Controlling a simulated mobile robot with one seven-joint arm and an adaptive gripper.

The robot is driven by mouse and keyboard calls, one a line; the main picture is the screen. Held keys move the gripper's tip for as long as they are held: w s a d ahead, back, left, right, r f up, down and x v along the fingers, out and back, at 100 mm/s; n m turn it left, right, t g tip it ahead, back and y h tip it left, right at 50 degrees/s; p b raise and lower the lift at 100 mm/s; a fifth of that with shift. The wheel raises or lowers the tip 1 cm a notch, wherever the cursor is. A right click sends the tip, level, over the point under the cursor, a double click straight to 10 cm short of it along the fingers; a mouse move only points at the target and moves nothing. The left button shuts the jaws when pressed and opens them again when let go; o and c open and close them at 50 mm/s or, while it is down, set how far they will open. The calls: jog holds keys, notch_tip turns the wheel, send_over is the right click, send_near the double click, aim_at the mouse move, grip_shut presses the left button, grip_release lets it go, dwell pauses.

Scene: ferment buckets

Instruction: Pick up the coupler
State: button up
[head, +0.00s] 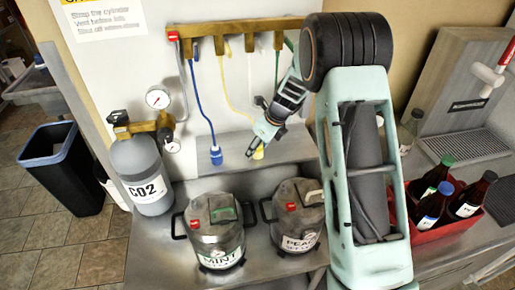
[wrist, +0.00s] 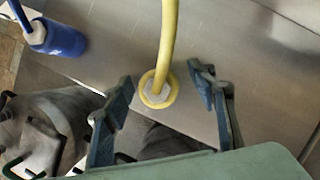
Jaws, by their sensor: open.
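A yellow coupler (wrist: 158,92) hangs at the end of a yellow hose. In the wrist view it appears between the two open fingers of my gripper (wrist: 162,80), with space on both sides. In the head view only part of the yellow coupler (head: 259,153) shows beside my gripper (head: 257,143). A blue coupler (head: 216,156) hangs on a blue hose to the left; it also shows in the wrist view (wrist: 58,39). The task does not name a colour. My gripper holds nothing.
Two grey kegs, mint (head: 215,240) and peach (head: 299,212), stand on the steel counter below. A CO2 cylinder (head: 140,172) stands at left. A red crate (head: 425,232) of bottles is at right.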

jog(key=c, duration=1.4)
jog(key=shift+r, duration=0.1)
jog(key=shift+r, duration=0.2)
notch_tip(320, 180, up, 3)
jog(key=shift+s, duration=0.15)
jog(key=s+r, duration=0.3)
jog(key=s, duration=0.1)
jog(key=s+d+r+b, duration=0.1)
jog(key=s+r, duration=0.2)
jog(key=s, duration=0.2)
jog(key=s+d+r, duration=0.1)
jog(key=s+r, duration=0.2)
jog(key=s, duration=0.1)
jog(key=shift+s+r, duration=0.25)
jog(key=shift+s, duration=0.05)
